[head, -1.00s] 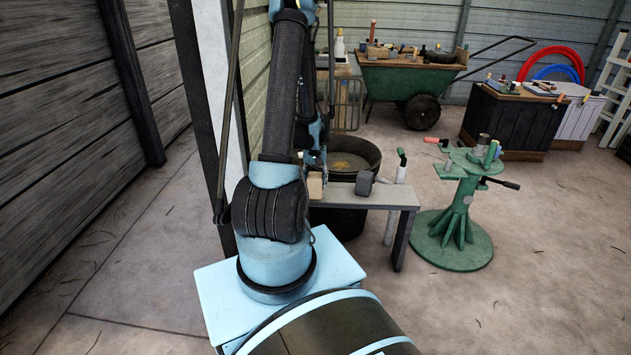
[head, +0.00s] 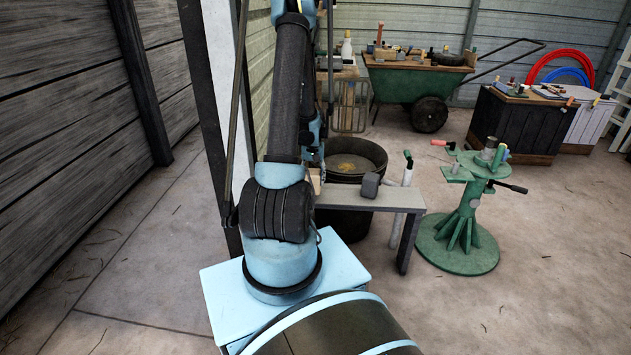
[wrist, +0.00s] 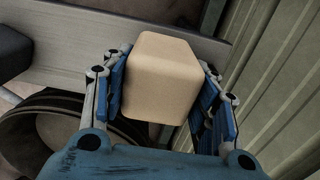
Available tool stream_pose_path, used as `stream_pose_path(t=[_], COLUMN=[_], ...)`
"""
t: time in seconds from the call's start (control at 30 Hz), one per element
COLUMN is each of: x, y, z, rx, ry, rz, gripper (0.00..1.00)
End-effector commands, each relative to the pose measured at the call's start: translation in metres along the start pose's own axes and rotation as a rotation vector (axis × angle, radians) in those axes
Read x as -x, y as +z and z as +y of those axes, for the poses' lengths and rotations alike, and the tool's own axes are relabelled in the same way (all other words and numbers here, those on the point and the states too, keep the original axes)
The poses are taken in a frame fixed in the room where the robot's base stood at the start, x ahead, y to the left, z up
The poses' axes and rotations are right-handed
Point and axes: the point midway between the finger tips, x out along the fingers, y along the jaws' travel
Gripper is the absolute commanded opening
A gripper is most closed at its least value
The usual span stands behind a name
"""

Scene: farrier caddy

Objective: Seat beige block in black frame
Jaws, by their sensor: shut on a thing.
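In the head view the beige block (head: 316,180) shows as a small sliver at the left end of a grey bench (head: 385,198), partly hidden by my arm. The wrist view shows the bench top (wrist: 75,42) behind the block. I cannot tell whether the block touches the bench. I cannot pick out the black frame in either view.
A dark grey block (head: 369,185) sits on the bench. A dark round tub (head: 372,158) stands behind it. A green stand (head: 466,235) is to the right, a green wheelbarrow (head: 410,85) farther back. A ribbed wall (wrist: 285,85) is close on the right in the wrist view.

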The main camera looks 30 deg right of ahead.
Motion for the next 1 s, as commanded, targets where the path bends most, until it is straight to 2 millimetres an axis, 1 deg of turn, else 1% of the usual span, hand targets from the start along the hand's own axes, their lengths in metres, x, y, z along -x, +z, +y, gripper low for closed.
stream_pose_path(t=[1.0], x=[0.000], y=[-0.043], z=[-0.044], rx=[0.001], ry=[0.000], rz=[0.000], gripper=[0.23])
